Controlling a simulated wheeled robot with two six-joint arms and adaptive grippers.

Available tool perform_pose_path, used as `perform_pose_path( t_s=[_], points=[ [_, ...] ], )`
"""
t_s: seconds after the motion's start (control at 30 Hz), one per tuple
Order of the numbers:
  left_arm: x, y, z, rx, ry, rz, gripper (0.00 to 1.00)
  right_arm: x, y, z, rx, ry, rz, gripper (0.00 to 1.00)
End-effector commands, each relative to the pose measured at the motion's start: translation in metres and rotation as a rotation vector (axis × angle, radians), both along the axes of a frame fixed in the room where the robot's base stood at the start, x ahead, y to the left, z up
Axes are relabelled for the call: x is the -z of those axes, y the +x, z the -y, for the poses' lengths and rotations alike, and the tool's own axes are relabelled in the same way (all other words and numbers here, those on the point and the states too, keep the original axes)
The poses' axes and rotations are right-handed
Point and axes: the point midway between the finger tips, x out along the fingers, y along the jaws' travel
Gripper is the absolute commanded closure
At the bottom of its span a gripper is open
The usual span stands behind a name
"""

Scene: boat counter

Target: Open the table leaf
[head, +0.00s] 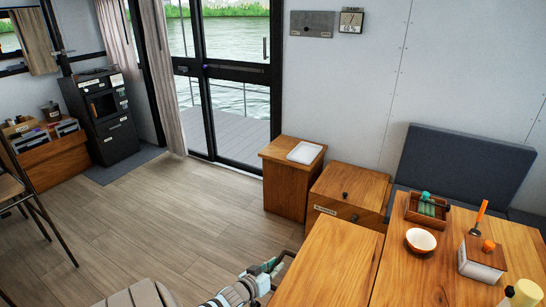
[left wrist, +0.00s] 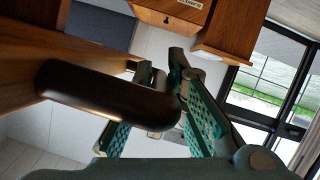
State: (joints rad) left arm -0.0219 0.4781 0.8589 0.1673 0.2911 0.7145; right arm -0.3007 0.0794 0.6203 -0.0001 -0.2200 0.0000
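The wooden table leaf (head: 330,262) is at the lower middle of the head view, beside the main tabletop (head: 400,275), with a seam between them. A dark, rounded bar handle (left wrist: 110,95) is fixed to a wooden board in the left wrist view. My left gripper (head: 270,268) is low beside the leaf's left edge. In the left wrist view its teal-padded fingers (left wrist: 158,68) are apart, and the handle's bent end lies across the space between them. The handle hides part of one finger; I cannot tell whether they touch. My right gripper is out of view.
The tabletop holds a wooden tray (head: 427,211), a white bowl (head: 420,241), a metal box (head: 482,260) and bottles (head: 526,292). Wooden cabinets (head: 290,180) and a grey bench (head: 465,170) stand behind.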

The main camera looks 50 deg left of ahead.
Motion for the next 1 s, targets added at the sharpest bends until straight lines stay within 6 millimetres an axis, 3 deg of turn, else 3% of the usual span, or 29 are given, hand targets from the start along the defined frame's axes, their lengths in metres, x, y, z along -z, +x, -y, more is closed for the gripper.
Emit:
perform_pose_path(
  t_s=[0.03,0.13,0.53,1.0],
  points=[
    [0.000,0.000,0.000,0.001,0.000,0.001,0.79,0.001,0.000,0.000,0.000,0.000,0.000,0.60],
    [0.001,0.000,0.000,-0.001,-0.001,0.001,0.67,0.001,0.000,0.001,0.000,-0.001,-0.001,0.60],
    [-0.002,-0.009,0.000,-0.005,0.002,0.002,0.67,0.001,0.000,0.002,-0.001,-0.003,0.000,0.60],
    [-0.035,-0.094,0.023,0.004,-0.001,-0.002,0.67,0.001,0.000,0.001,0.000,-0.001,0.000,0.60]
  ],
)
